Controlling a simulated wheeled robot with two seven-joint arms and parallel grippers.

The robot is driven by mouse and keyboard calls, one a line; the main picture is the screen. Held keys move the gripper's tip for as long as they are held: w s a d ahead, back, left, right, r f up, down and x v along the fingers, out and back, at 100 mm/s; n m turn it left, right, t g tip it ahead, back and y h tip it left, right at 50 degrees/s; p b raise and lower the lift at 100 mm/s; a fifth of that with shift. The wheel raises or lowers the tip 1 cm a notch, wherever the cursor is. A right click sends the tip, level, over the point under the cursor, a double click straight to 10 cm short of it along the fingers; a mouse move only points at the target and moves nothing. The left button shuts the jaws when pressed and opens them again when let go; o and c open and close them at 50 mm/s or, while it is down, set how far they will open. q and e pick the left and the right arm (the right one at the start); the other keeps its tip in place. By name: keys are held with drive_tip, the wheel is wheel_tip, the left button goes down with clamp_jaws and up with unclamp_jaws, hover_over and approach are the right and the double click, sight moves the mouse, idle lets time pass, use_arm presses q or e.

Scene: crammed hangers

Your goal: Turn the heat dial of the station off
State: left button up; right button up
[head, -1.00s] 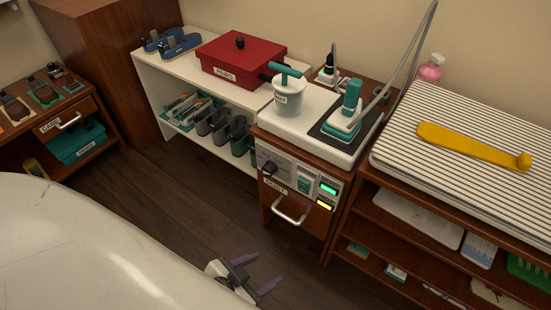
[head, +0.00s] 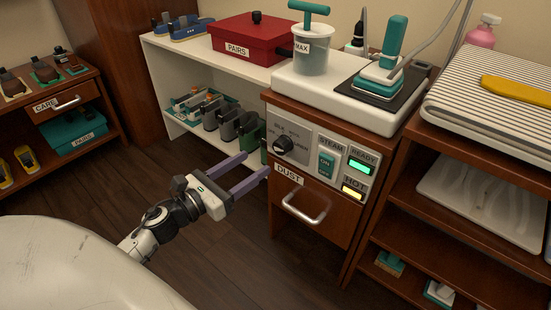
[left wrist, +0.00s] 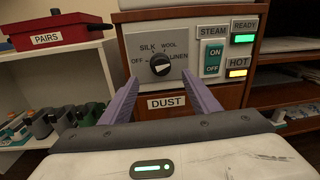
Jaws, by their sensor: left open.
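The heat dial (head: 284,144) is a round black knob on the grey front panel of the station (head: 325,160). In the left wrist view the dial (left wrist: 160,65) has OFF at its left, SILK and WOOL above, and LINEN at its right. It bears a short white mark; its exact setting is hard to read. My left gripper (head: 257,164) is open and empty, its two purple fingers pointing at the panel, short of the dial. In the wrist view the fingers (left wrist: 160,78) lie to either side below the dial. My right gripper is not in view.
Right of the dial are the teal STEAM switch (head: 326,165), a green READY light (head: 359,167) and a yellow HOT light (head: 353,191). Below is the DUST drawer with a handle (head: 306,208). An iron (head: 384,75) and a MAX jug (head: 311,58) stand on top.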

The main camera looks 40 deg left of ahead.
sight(277, 148)
use_arm(q)
drive_tip(key=w, duration=0.3)
drive_tip(key=w+d, duration=0.1)
drive_tip(key=w, duration=0.5)
drive_tip(key=shift+w+d+b, duration=0.25)
drive_tip(key=shift+d+b, duration=0.05)
drive_tip(key=shift+b, duration=0.05)
drive_tip(key=c, duration=1.1)
drive_tip(key=shift+o, duration=0.2)
